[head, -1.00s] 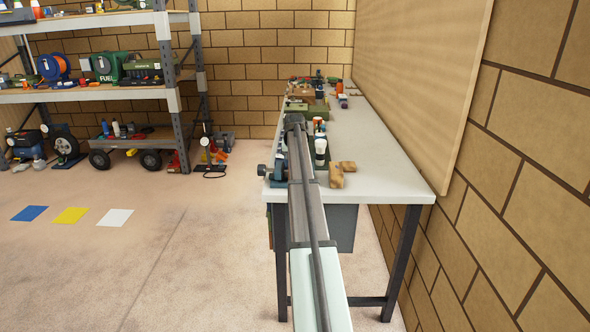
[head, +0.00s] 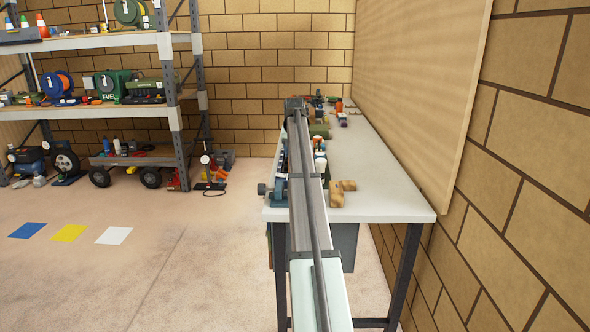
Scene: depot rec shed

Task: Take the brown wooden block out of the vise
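A blue-grey vise (head: 279,190) sits at the near left corner of the white workbench (head: 385,205), its handle end sticking out past the left edge. My arm covers its right side, so its jaws and anything between them are hidden. Brown wooden pieces (head: 338,194) lie on the bench just right of my arm, apart from the visible part of the vise. I cannot tell whether another block is in the vise. My arm stretches away over the bench. No gripper fingers show.
Bottles (head: 320,162) and other small items stand behind the vise, partly covered by my arm. The bench's right side is mostly clear, beside a board (head: 420,90) on the wall. A loaded shelf rack (head: 110,111) stands at back left; the floor between is open.

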